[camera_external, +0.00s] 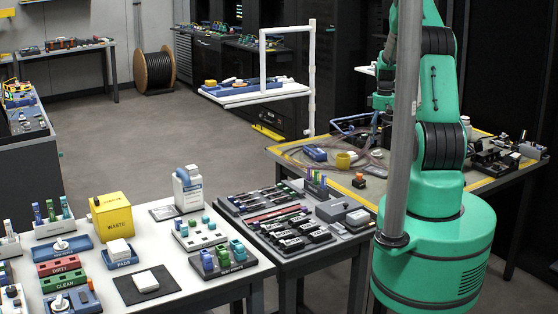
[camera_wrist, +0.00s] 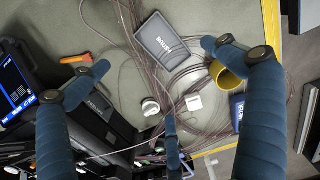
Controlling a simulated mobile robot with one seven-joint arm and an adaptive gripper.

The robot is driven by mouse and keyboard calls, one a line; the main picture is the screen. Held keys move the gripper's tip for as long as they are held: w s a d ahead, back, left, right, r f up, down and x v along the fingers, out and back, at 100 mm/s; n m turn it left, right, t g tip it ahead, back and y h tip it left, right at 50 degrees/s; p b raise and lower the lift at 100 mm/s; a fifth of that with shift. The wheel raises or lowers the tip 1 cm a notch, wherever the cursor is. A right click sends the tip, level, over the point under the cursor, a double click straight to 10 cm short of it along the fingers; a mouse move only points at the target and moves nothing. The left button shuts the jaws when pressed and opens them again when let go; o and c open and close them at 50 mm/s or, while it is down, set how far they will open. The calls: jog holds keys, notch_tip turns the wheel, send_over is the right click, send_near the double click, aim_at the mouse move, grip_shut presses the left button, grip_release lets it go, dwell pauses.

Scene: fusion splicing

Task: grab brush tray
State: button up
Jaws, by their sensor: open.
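A flat dark grey tray (camera_wrist: 162,37) with pale lettering lies on the grey-green mat in the wrist view, at the upper middle. It looks like the brush tray, but the lettering is too small to read surely. My gripper (camera_wrist: 163,64) is open, with its two blue fingers spread wide at left and right. Nothing is held between them. The tray shows between and slightly beyond the fingertips, apart from both. In the external view my green arm (camera_external: 440,100) reaches over the far right table, and its gripper is mostly hidden behind the pole and arm.
A yellow cup (camera_wrist: 230,76) stands close by the right fingertip, beside a dark blue item (camera_wrist: 237,112). Loose thin cables (camera_wrist: 125,75) run beside the tray. A white block (camera_wrist: 193,102) and a round white piece (camera_wrist: 150,107) lie below it. A dark device (camera_wrist: 98,115) stands at left.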

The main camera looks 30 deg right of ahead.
send_over(380, 171)
jog(key=f, duration=0.8)
jog(key=shift+w+f+b, duration=0.1)
jog(key=shift+w+b, duration=0.2)
jog(key=shift+b, duration=0.1)
jog(key=shift+d+f+b, duration=0.1)
jog(key=shift+f+b, duration=0.25)
jog(key=shift+f, duration=2.25)
jog(key=c, duration=1.2)
notch_tip(380, 171, up, 10)
jog(key=p, duration=0.1)
